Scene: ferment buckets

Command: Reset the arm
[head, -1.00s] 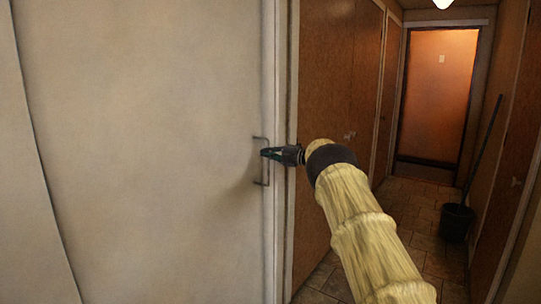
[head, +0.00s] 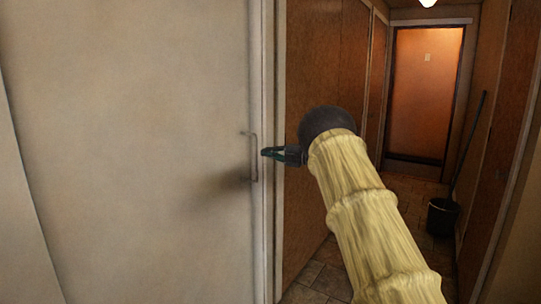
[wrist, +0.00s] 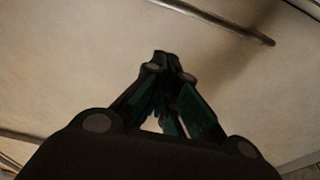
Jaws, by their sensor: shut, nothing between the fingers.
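My gripper (head: 268,153) is at the end of my arm, just right of the metal bar handle (head: 254,157) on a pale door (head: 130,150). Its fingers are together and empty. In the head view a narrow gap seems to separate the fingertips from the handle. In the wrist view the closed gripper (wrist: 166,62) shows in front of the pale door, with a metal bar (wrist: 228,20) crossing the upper right. My arm reaches in from the lower right.
A brown wooden panel wall (head: 325,60) stands right of the door frame. A tiled corridor leads to an orange door (head: 427,95) at the far end. A dark bucket (head: 442,217) with a long handle (head: 470,150) stands along the right side.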

